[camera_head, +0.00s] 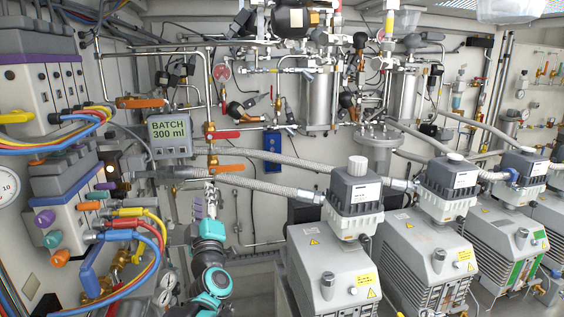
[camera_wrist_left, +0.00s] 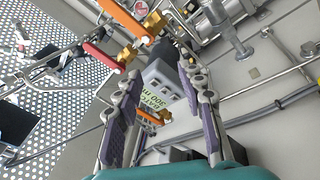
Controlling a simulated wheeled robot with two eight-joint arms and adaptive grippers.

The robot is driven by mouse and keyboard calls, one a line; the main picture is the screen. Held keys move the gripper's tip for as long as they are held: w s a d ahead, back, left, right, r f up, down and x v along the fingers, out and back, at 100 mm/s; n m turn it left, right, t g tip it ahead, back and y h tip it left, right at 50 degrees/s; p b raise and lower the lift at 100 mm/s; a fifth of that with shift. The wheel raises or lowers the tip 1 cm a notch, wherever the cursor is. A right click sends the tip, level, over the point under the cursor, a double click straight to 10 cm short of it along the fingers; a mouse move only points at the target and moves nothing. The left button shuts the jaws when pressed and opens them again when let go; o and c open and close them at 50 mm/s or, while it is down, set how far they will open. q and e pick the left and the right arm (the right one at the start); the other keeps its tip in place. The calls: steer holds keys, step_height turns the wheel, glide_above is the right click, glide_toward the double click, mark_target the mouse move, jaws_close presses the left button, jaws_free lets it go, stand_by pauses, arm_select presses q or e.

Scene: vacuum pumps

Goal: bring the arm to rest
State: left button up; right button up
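My left arm (camera_head: 210,262), teal and grey, rises from the bottom of the head view. Its left gripper (camera_head: 211,192) points up, below the orange-handled valve and to the right of the grey display box. In the left wrist view the two purple-padded fingers of the gripper (camera_wrist_left: 165,82) stand well apart, with nothing held between them. The display box (camera_wrist_left: 158,76) shows behind the gap between the fingers. Whether the gripper touches any pipe cannot be told from the head view. My right arm and gripper are not in view.
The display box (camera_head: 170,136) reads "BATCH 300 ml". Orange (camera_head: 225,168) and red (camera_head: 223,135) valve handles sit close above the gripper. Corrugated hoses (camera_head: 262,186) run right to several grey vacuum pumps (camera_head: 328,267). Coloured hoses (camera_head: 148,225) bulge out at the left.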

arm_select(q)
steer(key=s+d+f+m+g+h+b, duration=0.2)
steer(key=s+d+f+m+h, duration=0.4)
steer(key=f+m+h, duration=0.15)
steer(key=s+a+f+m+g+y+b, duration=0.1)
steer(key=s+f+m+g, duration=0.6)
steer(key=s+f, duration=1.8)
steer(key=a+f+g+b, duration=0.1)
steer(key=a+g, duration=0.1)
steer(key=g, duration=0.2)
steer(key=shift+f, duration=0.4)
steer(key=shift+a, duration=0.1)
